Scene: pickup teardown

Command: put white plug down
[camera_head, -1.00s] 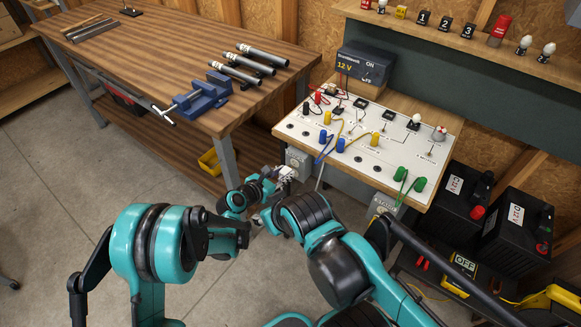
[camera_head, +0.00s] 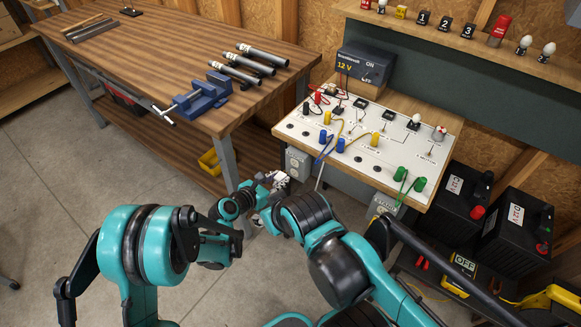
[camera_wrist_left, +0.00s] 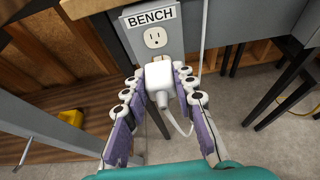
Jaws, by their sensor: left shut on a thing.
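My left gripper (camera_head: 272,183) is low in front of the workbench, beside a grey outlet box (camera_head: 299,162). In the left wrist view the gripper (camera_wrist_left: 159,88) is shut on the white plug (camera_wrist_left: 159,74), with a finger on either side. I cannot tell whether the plug touches the box. My right arm reaches in from the lower right; its gripper cannot be made out clearly.
The circuit board panel (camera_head: 350,155) with coloured plugs is above the outlet box. A second grey outlet box (camera_head: 385,204) is to the right. A wooden workbench (camera_head: 150,60) with a blue vise (camera_head: 203,97) is at left. Black batteries (camera_head: 515,225) stand at right. Floor at left is clear.

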